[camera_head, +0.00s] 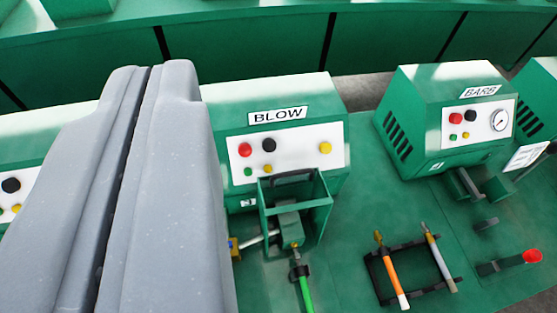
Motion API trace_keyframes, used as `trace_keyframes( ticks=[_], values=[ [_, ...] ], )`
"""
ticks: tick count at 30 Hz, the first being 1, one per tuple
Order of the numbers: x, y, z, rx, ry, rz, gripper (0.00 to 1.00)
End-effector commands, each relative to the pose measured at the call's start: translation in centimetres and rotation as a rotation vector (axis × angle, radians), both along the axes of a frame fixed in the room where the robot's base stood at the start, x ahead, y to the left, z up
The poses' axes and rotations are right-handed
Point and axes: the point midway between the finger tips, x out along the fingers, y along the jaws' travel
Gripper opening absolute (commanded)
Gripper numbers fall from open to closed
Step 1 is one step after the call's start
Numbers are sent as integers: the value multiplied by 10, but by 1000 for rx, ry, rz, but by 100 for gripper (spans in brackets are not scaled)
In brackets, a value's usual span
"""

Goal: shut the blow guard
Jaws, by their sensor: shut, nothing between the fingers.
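The green machine labelled BLOW (270,96) stands in the middle of the view. A green box-like frame, which looks like the blow guard (325,207), is at its front below the white button panel. A dark bar shows near the frame's top. A small green block (289,225) shows inside the frame. I cannot tell for sure how far the guard is swung. My gripper (146,75) is large and grey at the left, its two fingers together with only a thin dark seam between them. It is left of the guard in the picture, apart from it, and hides part of the bench.
A green hose (305,292) runs from the block toward the front. Right of it, a black rack (377,272) holds an orange-white and a grey tube. The BARB machine (440,115) and a red-tipped lever (531,257) are further right. A green bench (250,50) runs along the back.

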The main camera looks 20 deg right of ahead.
Motion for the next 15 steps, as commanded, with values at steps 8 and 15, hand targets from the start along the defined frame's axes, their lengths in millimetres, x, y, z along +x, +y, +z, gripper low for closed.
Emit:
trace_keyframes(
  ticks=[8, 15],
  values=[
    [45, -10, -24, -14, 111, -18, 0],
    [116, -30, -81, -33, 318, -43, 0]
  ],
)
